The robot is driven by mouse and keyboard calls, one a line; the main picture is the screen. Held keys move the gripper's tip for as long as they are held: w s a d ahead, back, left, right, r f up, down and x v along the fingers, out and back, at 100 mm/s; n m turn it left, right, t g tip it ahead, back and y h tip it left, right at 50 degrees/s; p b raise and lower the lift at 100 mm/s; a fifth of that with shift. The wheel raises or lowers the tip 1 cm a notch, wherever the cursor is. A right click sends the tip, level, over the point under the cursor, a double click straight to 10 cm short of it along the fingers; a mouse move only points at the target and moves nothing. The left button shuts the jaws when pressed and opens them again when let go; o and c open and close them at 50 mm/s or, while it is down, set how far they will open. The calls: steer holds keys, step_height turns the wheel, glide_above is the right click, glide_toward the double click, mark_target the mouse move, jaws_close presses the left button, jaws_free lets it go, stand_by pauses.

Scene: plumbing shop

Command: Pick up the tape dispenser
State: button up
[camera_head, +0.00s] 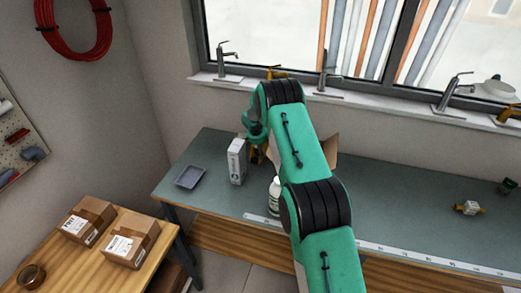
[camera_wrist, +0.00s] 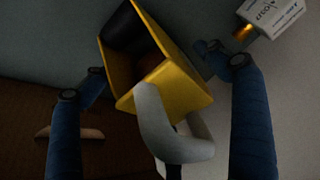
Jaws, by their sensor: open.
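What I take for the tape dispenser (camera_wrist: 182,88) is a yellow, open-sided body with a dark part and a grey curved handle in the wrist view. My gripper (camera_wrist: 152,64) is open, with one blue finger on each side of it. I see a gap at the right finger; contact at the left is unclear. In the head view my gripper is low over the bench by the wall, mostly hidden behind my arm. Only a small yellowish patch (camera_head: 256,156) shows there, beside the white box.
A tall white box (camera_head: 237,161) stands close left of my gripper, with a grey tray (camera_head: 190,177) farther left. A white bottle (camera_head: 274,196) stands in front, and an open cardboard box (camera_head: 331,150) is partly behind my arm. The bench's right side is mostly clear.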

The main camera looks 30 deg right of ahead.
stand_by(0.5)
steer(key=c, duration=1.6)
steer(key=shift+c, duration=0.2)
steer(key=shift+r, duration=0.15)
steer(key=shift+r, duration=4.9)
